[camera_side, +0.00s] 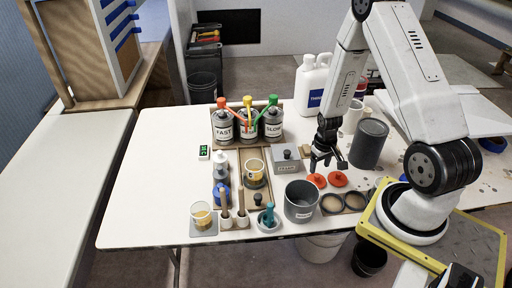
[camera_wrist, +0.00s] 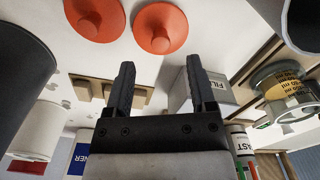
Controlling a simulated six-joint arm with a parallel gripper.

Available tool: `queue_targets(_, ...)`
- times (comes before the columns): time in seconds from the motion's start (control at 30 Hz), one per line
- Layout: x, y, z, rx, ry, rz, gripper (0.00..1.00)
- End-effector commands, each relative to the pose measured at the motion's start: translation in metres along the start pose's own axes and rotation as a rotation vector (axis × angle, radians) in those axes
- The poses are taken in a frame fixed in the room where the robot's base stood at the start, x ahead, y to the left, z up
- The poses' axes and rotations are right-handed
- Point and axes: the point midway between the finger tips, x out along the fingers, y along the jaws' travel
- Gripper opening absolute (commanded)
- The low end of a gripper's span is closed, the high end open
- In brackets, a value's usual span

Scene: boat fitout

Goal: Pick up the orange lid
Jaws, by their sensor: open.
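Two orange lids lie flat on the white table: a left orange lid (camera_side: 316,181) and a right orange lid (camera_side: 338,179). Both are round with a small raised knob. In the wrist view they appear at the top, one orange lid (camera_wrist: 97,18) at the upper left and the other orange lid (camera_wrist: 160,27) near the middle. My gripper (camera_side: 327,165) is above the table, just behind the lids in the side view. In the wrist view its two black fingers (camera_wrist: 160,70) are spread apart with nothing between them. It touches neither lid.
A grey filler box (camera_side: 287,161) stands left of my gripper, and a dark grey can (camera_side: 369,144) stands to the right.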

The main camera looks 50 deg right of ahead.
Motion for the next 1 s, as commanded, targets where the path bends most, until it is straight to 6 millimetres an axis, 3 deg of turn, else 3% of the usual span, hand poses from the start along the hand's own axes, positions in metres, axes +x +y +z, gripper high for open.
queue_targets(0.37,0.006,0.000,0.000,0.000,-0.001,0.000,0.71)
queue_targets(1.0,0.053,-0.001,-0.001,0.000,-0.002,0.000,0.71)
